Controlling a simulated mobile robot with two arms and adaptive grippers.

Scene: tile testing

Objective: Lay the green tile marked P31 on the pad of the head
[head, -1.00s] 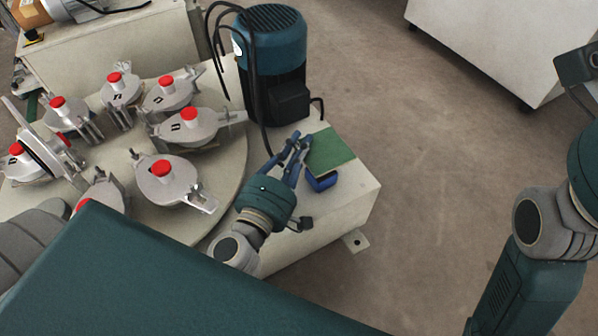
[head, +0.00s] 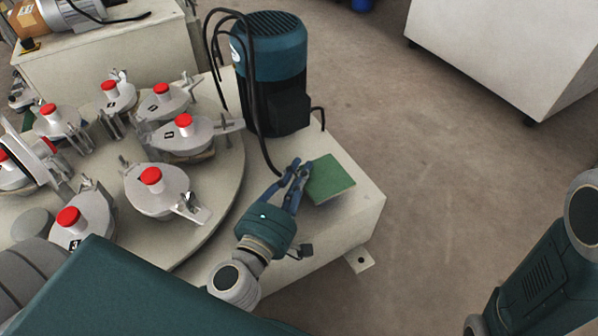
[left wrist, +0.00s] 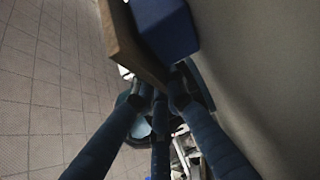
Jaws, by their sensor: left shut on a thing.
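My left gripper (head: 299,172) is shut on the near-left edge of a green tile (head: 332,179) at the right corner of the machine table. No marking can be read on the tile. In the left wrist view the tile (left wrist: 131,45) shows as a brownish slab edge running down to the fingertips (left wrist: 163,95). A blue block (left wrist: 165,28) stands close beside it. On the round plate (head: 228,190) are several silver heads, such as one (head: 158,193) with a red knob. A bare grey disc (head: 33,224) lies among them; I cannot tell whether it is the pad.
A teal-topped motor (head: 272,75) with black cables stands just behind the gripper. A bench (head: 110,50) with equipment is at the back left, a pale cabinet (head: 500,50) at the back right. Open floor (head: 430,180) lies right of the table.

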